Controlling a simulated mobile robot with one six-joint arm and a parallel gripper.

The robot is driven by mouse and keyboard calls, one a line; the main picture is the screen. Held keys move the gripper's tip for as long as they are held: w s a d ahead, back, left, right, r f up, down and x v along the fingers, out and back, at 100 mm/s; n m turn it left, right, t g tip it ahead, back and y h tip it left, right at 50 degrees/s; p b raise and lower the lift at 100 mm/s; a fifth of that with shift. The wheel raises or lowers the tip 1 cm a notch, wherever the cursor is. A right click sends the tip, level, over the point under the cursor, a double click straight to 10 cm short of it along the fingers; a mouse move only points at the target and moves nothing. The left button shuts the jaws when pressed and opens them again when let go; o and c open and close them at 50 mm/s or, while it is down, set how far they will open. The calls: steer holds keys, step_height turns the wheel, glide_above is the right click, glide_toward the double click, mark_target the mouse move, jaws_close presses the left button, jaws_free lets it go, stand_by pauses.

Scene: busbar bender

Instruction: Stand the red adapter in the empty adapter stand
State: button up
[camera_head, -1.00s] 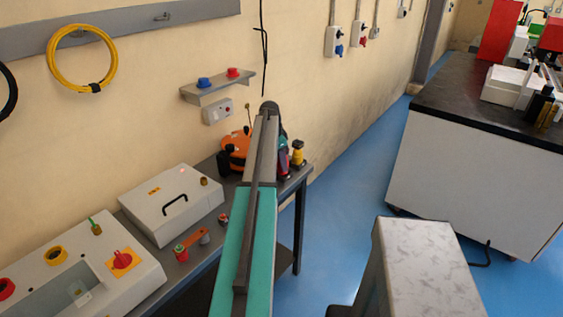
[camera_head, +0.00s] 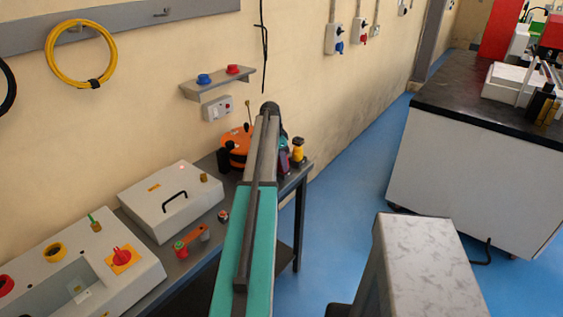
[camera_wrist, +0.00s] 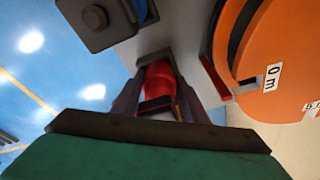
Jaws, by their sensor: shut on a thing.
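My gripper (camera_wrist: 160,105) is shut on a red piece in the wrist view, which I take to be the red adapter (camera_wrist: 159,76). The adapter sits between the two dark fingers, and part of it is hidden by them. A pale grey surface shows around and beyond it, beside the orange reel (camera_wrist: 285,50) marked "0 m". In the head view my arm covers the gripper and most of the spot at the bench's far end. I cannot make out the empty adapter stand for sure, nor whether the adapter touches anything.
The orange reel (camera_head: 236,146) stands left of my arm, and a yellow-and-black item (camera_head: 298,151) stands right of it. A white box with a handle (camera_head: 170,202) and an orange-handled tool (camera_head: 192,240) lie nearer. The wall shelf (camera_head: 218,84) holds blue and red caps.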

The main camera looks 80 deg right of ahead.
steer(key=shift+f, duration=0.3)
steer(key=o, duration=1.2)
steer(key=shift+r, duration=0.1)
steer(key=shift+w+a+r+b, duration=0.35)
steer(key=shift+r+b, duration=0.3)
steer(key=shift+r, duration=1.6)
steer(key=shift+w+a+r+b, duration=0.35)
steer(key=shift+r+b, duration=0.3)
steer(key=shift+r, duration=1.55)
steer(key=shift+w+a+r+b, duration=0.2)
steer(key=shift+w+r+b, duration=0.35)
steer(key=shift+r, duration=1.7)
steer(key=shift+s, duration=0.2)
